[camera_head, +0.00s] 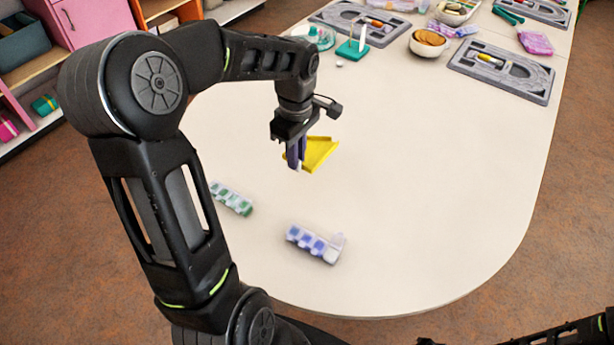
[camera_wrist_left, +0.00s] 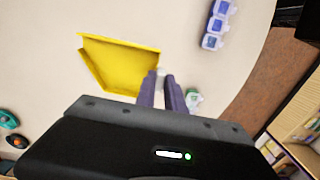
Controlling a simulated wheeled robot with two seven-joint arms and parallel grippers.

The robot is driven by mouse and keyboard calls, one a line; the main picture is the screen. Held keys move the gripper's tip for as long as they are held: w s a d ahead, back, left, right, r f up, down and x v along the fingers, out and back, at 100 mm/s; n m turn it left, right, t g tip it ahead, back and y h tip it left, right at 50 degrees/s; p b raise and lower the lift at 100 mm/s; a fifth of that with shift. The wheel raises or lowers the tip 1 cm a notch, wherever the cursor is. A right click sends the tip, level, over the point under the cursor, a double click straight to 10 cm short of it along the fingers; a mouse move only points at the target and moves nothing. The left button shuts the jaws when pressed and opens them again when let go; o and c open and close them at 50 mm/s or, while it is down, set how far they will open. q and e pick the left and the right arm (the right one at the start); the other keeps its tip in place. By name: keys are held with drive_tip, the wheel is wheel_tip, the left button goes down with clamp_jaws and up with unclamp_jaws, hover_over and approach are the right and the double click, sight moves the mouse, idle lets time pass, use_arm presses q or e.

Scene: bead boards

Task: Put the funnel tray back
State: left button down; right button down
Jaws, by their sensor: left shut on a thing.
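The yellow funnel tray (camera_head: 321,152) is at the middle of the cream table, under my left gripper. It has low raised edges and a narrowing end. My left gripper (camera_head: 298,164) points down with its purple fingers shut on the tray's edge. I cannot tell whether the tray touches the table. Only part of my right arm shows at the bottom right of the head view, without a clear gripper.
A green-lidded pill box (camera_head: 231,198) and a blue-lidded one (camera_head: 315,244) lie on the near table (camera_head: 420,200). Grey moulded boards (camera_head: 501,72), a bowl of orange discs (camera_head: 428,44) and a green stand (camera_head: 352,50) are toward the back. The table's right side is clear.

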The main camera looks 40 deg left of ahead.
use_arm(q)
drive_tip(key=shift+w+f, duration=0.1)
drive_tip(key=shift+w, duration=0.05)
drive_tip(key=shift+f, duration=3.15)
drive_tip(key=shift+f+p, duration=0.3)
drive_tip(key=shift+f, duration=1.55)
drive_tip(key=shift+f, duration=0.2)
drive_tip(key=c, duration=1.4)
unclamp_jaws()
drive_tip(key=shift+c, duration=0.2)
